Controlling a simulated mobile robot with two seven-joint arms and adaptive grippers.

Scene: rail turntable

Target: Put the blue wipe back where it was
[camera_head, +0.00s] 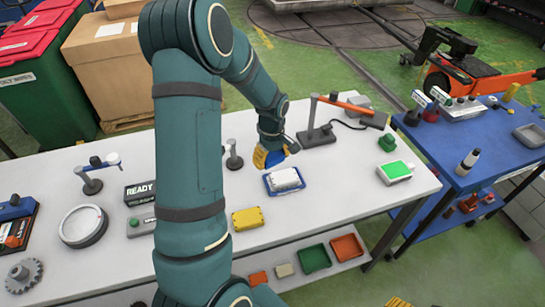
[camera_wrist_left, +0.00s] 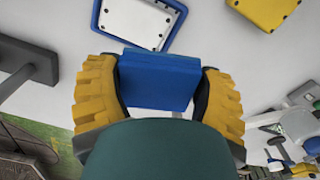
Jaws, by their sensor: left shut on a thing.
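My left gripper (camera_head: 268,158) has yellow ribbed fingers and is shut on the blue wipe (camera_wrist_left: 158,80). In the left wrist view the wipe is a flat blue block between the two fingers. In the head view only a little blue shows at the fingers. A blue-rimmed tray (camera_head: 270,189) with a white thing in it (camera_head: 286,177) lies on the white table just in front of the gripper. In the wrist view this tray (camera_wrist_left: 176,12) is beyond the wipe. A yellow piece at the bottom edge looks like my right gripper (camera_head: 398,302), mostly cut off.
A yellow box (camera_head: 248,218) lies left of the tray. A lamp-like stand with an orange arm (camera_head: 316,135) stands behind right. A green-screened device (camera_head: 396,171) is at the table's right. A round dish (camera_head: 83,225) is at the left. White table (camera_head: 335,195) is bare right of the tray.

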